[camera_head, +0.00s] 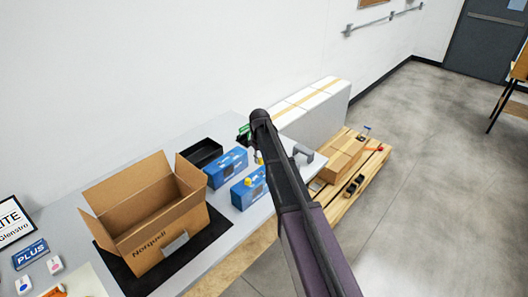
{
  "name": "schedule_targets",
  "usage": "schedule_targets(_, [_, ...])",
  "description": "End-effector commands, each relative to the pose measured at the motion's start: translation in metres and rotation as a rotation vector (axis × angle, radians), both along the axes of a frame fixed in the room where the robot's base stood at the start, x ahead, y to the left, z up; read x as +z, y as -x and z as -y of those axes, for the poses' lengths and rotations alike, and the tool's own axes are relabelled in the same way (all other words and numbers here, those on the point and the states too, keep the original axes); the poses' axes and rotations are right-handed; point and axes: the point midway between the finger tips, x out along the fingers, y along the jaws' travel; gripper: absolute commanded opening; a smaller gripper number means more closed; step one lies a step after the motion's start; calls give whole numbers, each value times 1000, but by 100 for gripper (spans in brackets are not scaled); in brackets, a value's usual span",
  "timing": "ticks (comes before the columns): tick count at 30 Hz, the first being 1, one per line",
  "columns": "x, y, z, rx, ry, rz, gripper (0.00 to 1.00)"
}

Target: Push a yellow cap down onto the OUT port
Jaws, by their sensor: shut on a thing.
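Two blue analyser boxes stand on the grey table, a rear one (225,168) and a front one (246,193). A yellow cap (248,182) shows on top of the front box. My dark arm crosses the view and hides most of my gripper (258,154). Only a small part of it shows at the arm's left edge, above the front box, shut on a small yellow piece (258,160) that looks like a yellow cap. The port lettering is too small to read, so I cannot tell which port is OUT or whether the held cap touches it.
An open cardboard box (160,240) stands on a black mat (208,249) left of the analysers. A black tray (203,152) lies behind them. White boxes (318,108) and a wooden pallet (378,157) with a carton (342,162) stand beyond the table's right end.

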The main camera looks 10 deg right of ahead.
Motion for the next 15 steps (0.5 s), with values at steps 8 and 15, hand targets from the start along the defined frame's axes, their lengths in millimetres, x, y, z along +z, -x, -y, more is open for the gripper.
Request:
schedule_targets(8, [0,0,10,-13,0,0,14])
schedule_targets(15, [-3,0,15,-19,0,0,14])
